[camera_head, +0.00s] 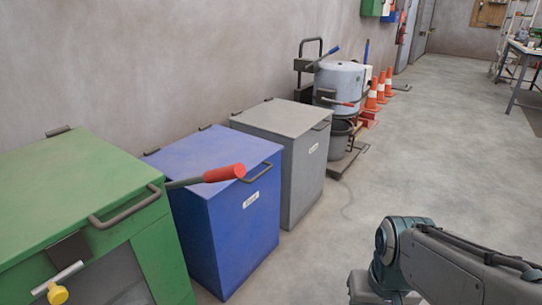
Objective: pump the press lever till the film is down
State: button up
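A lever with a red grip (224,173) on a grey rod sticks out to the right from beside the green cabinet (75,185). It lies near level, tilted slightly up toward its red end, in front of the blue bin. Where the rod is mounted is hidden behind the green cabinet's edge. I cannot make out any film; a grey panel (108,278) shows low in the cabinet's front. My arm enters at the lower right, well apart from the lever. My gripper's fingers are not in view.
A blue bin (225,215) and a grey bin (300,160) stand along the wall. Beyond are a grey drum (338,88), a bucket (340,138) and orange cones (372,97). A yellow knob (57,294) is at lower left. Floor right of the bins is clear.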

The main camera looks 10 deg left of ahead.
aim_at(236, 171)
jog(key=z, duration=1.65)
jog(key=k, duration=1.15)
jog(key=u, duration=1.4)
jog(key=i, duration=0.5)
jog(key=z, duration=0.05)
